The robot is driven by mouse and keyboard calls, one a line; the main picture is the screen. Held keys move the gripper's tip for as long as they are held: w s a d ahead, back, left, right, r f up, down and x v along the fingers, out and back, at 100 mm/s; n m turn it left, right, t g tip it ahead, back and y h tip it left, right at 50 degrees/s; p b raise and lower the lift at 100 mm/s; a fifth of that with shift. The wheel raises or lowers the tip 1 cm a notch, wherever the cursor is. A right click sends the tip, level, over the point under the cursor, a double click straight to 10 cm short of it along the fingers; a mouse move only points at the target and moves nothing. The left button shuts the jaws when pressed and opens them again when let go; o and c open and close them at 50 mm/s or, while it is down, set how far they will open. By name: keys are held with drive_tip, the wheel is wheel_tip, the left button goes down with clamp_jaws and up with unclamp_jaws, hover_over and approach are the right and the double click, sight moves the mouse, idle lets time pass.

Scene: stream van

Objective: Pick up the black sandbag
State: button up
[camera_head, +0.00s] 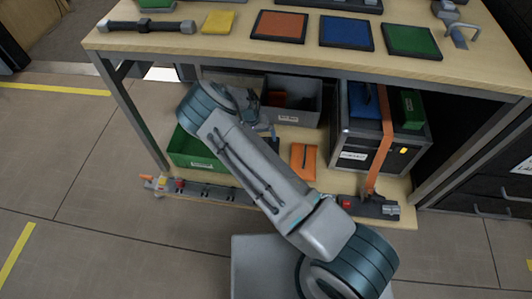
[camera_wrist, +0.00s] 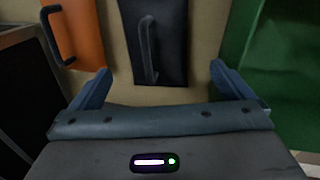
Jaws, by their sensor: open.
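The black sandbag (camera_wrist: 173,62) lies in the middle of the wrist view, flat on the wooden lower shelf, with a raised dark strap handle (camera_wrist: 147,42). My gripper (camera_wrist: 159,70) is open and empty, its two blue fingers spread to either side of the bag's near end, with the handle between and beyond the tips. I cannot tell how high the fingers are above the shelf. In the head view my arm hides most of the black bag and my gripper.
An orange sandbag (camera_head: 303,160) lies beside it on the shelf; it also shows in the wrist view (camera_wrist: 77,30). A green bin (camera_head: 190,150), a grey bin (camera_head: 307,95) and a black case (camera_head: 368,145) with an orange strap share the shelf. The tabletop (camera_head: 225,48) overhangs it.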

drive_tip(key=f+b, duration=0.1)
drive_tip(key=f, duration=0.2)
drive_tip(key=d+f+b, duration=0.1)
drive_tip(key=f, duration=0.2)
drive_tip(key=d+f+b, duration=0.1)
drive_tip(key=f, duration=0.2)
drive_tip(key=shift+s+f+b, duration=0.1)
drive_tip(key=shift+s+b, duration=0.05)
drive_tip(key=shift+b, duration=0.15)
drive_tip(key=c, duration=1.4)
